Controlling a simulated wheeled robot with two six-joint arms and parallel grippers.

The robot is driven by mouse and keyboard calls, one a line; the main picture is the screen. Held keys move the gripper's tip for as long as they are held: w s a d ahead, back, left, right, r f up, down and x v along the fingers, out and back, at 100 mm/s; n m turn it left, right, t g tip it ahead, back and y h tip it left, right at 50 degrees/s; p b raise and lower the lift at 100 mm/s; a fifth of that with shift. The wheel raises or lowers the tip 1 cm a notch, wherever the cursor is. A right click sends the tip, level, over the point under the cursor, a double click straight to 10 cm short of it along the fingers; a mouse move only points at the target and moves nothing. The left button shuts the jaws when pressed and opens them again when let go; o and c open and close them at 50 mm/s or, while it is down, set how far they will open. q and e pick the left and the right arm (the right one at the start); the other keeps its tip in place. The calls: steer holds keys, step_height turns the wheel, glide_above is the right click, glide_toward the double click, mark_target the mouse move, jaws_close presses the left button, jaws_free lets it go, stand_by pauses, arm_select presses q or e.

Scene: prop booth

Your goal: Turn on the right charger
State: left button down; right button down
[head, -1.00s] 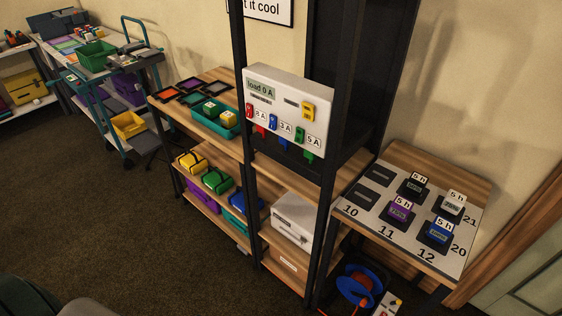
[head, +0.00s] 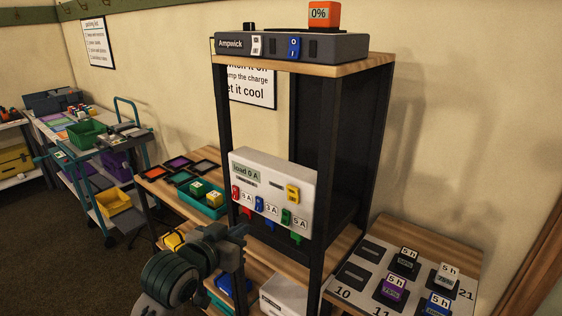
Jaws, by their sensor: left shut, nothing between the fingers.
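A dark grey charger unit marked "Ampwick" (head: 229,43) sits on the top shelf of the black rack. Its front has a white switch (head: 257,46) on the left and a blue switch (head: 294,48) marked O and I on the right. An orange block showing "0%" (head: 324,14) stands on the unit's right part, and a small black piece (head: 249,27) is at its left. My left gripper (head: 238,236) is shut and empty, in front of the rack, well below the charger. My right gripper is out of view.
A white panel reading "load 0 A" (head: 245,171) with red, blue, green and yellow switches is on the rack's middle level. A low table (head: 450,236) with labelled batteries stands at right. A wooden bench (head: 152,187) with trays is at left.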

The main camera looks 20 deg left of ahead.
mark_target(293, 50)
arm_select(q)
step_height(293, 50, up, 30)
steer(key=d+m+t+h, duration=0.1)
steer(key=m+t+h, duration=0.1)
steer(key=t+h, duration=0.4)
steer(key=shift+d+m+t, duration=0.15)
steer(key=shift+m+t, duration=0.15)
steer(key=shift+t, duration=0.2)
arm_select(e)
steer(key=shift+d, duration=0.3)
arm_select(q)
steer(key=shift+w+r, duration=0.1)
steer(key=shift+r, duration=0.05)
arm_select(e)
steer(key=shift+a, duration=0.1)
